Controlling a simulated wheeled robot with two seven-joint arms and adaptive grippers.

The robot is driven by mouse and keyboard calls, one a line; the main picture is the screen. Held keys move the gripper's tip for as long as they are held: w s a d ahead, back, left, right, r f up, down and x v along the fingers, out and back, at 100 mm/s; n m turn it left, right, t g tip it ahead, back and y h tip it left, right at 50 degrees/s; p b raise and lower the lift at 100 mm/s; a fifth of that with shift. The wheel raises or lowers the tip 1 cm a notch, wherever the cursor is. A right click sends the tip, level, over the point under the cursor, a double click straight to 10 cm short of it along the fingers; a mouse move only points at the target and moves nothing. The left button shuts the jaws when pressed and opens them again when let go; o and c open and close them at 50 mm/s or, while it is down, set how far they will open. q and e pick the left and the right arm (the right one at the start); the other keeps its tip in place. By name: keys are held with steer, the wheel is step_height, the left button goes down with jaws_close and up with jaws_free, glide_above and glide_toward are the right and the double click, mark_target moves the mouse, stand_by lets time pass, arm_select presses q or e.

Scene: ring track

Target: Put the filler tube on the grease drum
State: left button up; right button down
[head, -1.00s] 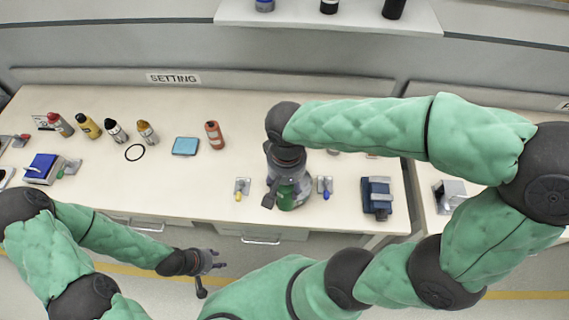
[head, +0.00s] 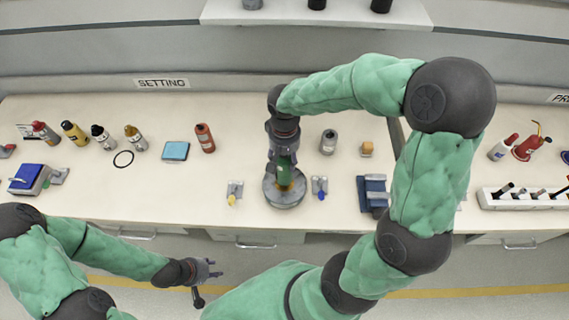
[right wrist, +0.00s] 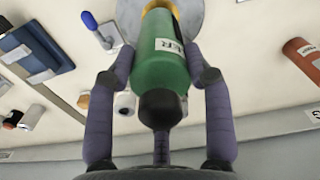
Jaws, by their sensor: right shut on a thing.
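My right gripper (head: 283,140) is shut on a green tube (head: 285,170) with a brass-coloured lower end and a dark cap, which I take for the filler tube. It also shows between the fingers (right wrist: 165,75) in the right wrist view, with a white label ending in "ER". Below it is a round grey drum top (head: 285,196), which I take for the grease drum; part of it (right wrist: 207,14) shows in the wrist view. The tube's lower end overlaps the drum top; I cannot tell whether they touch. My left gripper (head: 207,271) is open and empty, in front of the bench.
Toggle clamps with yellow (head: 234,193) and blue (head: 320,188) tips flank the drum. A blue device (head: 373,193) is on the right, a grey can (head: 328,142) behind.

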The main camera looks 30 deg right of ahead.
steer(key=shift+w+d+f+b, duration=0.15)
steer(key=shift+f+b, duration=0.3)
steer(key=shift+f, duration=1.4)
steer(key=c, duration=0.5)
jaws_free()
step_height(320, 180, up, 12)
steer(key=p, duration=0.3)
